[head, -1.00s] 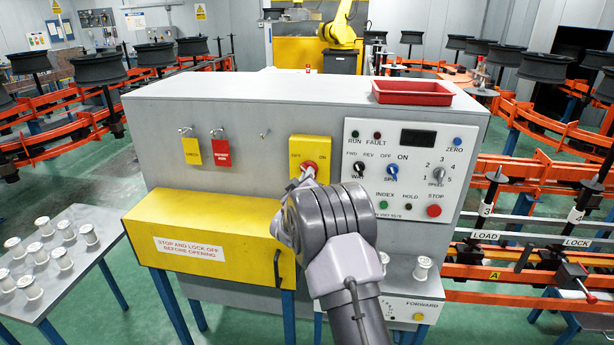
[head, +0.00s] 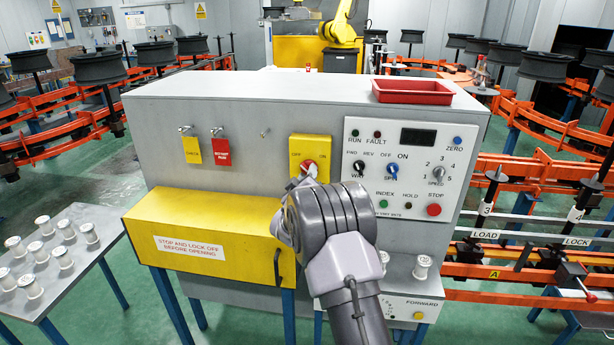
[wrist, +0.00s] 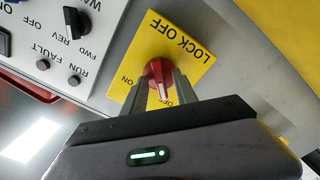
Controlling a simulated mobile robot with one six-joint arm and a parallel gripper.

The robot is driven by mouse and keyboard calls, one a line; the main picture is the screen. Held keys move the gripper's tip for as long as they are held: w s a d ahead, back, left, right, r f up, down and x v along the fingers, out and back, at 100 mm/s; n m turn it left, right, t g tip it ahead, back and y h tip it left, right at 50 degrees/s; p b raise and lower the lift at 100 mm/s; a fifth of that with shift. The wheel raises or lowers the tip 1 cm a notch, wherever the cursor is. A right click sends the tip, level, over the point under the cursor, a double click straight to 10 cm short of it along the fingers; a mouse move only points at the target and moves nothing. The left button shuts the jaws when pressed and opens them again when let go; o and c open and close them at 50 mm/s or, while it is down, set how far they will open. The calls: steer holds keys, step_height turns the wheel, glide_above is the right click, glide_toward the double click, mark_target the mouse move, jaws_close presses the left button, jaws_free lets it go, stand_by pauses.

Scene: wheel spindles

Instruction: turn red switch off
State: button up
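The red switch (head: 310,168) is a round knob with a white mark, on a yellow plate (head: 297,147) labelled OFF at upper left and ON at upper right. In the wrist view the plate appears upside down, and the red switch (wrist: 158,72) sits at the fingertips. Its white mark points down in that picture, toward the label partly hidden between the fingers. My gripper (wrist: 161,84) is open, one finger on each side of the knob. I cannot tell whether either finger touches it. In the head view my gripper (head: 303,182) is just below the knob, partly hidden by my wrist.
A control panel (head: 441,141) with knobs and buttons is right of the plate. Yellow and red padlock tags (head: 221,153) hang to the left. A yellow cover (head: 209,232) juts out below. A red tray (head: 412,92) is on top. Spools stand on a side table (head: 92,276).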

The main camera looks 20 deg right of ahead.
steer(key=shift+s+a, duration=0.1)
steer(key=v, duration=1.7)
steer(key=shift+a, duration=0.1)
steer(key=s+a+r+m+g+y+b, duration=0.35)
steer(key=s+a+y, duration=0.65)
steer(key=s+a, duration=0.4)
steer(key=s+a+f+m+g+y+b, duration=0.1)
steer(key=s+f+g, duration=0.1)
steer(key=s, duration=0.9)
steer(key=s+a+f+m+g+y+b, duration=0.1)
steer(key=s+f+m+g, duration=0.1)
steer(key=s, duration=0.9)
steer(key=shift+f+g+b, duration=0.3)
steer(key=shift+f+g, duration=0.35)
steer(key=shift+g, duration=0.2)
